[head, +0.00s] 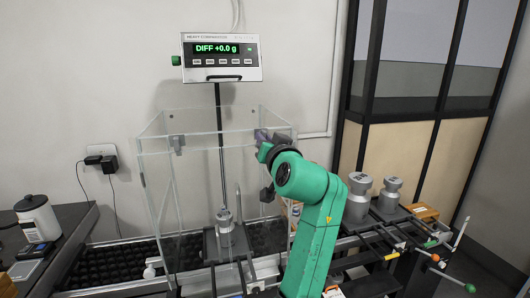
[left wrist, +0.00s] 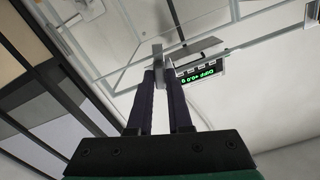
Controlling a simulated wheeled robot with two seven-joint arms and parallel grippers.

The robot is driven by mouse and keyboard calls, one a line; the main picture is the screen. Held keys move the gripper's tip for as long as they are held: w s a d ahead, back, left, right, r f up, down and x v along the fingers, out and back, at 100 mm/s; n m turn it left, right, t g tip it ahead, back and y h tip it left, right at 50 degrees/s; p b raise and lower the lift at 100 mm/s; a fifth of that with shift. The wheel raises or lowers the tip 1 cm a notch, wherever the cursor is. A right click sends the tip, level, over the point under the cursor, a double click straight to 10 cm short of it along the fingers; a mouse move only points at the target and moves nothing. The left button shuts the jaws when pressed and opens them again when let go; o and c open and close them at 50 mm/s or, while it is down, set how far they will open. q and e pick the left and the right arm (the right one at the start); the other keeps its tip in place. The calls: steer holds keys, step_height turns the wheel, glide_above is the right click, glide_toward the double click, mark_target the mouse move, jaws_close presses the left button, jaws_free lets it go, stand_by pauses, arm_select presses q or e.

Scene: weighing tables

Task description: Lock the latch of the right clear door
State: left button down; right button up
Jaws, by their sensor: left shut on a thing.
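The clear box (head: 197,190) with its clear doors stands on the bench in the middle of the head view. My green left arm comes up in front of its right side. My left gripper (head: 263,138) is at the top of the right clear door, at the latch, and mostly covers it. In the left wrist view, the two dark fingers of the left gripper (left wrist: 163,72) are closed on a small grey latch piece (left wrist: 158,52). How far the latch is turned cannot be told. My right gripper is not in view.
A grey fitting (head: 177,144) sits high on the left part of the box. A metal weight (head: 225,222) stands inside. The display (head: 221,58) above reads DIFF +0.0 g. Larger weights (head: 359,183) stand on the right rack, beyond my arm.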

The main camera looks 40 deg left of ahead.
arm_select(q)
steer(key=shift+f+n+b, duration=0.2)
steer(key=shift+n+b, duration=1.1)
steer(key=shift+n, duration=0.5)
steer(key=c, duration=0.8)
jaws_free()
steer(key=shift+r, duration=0.1)
steer(key=shift+c, duration=0.2)
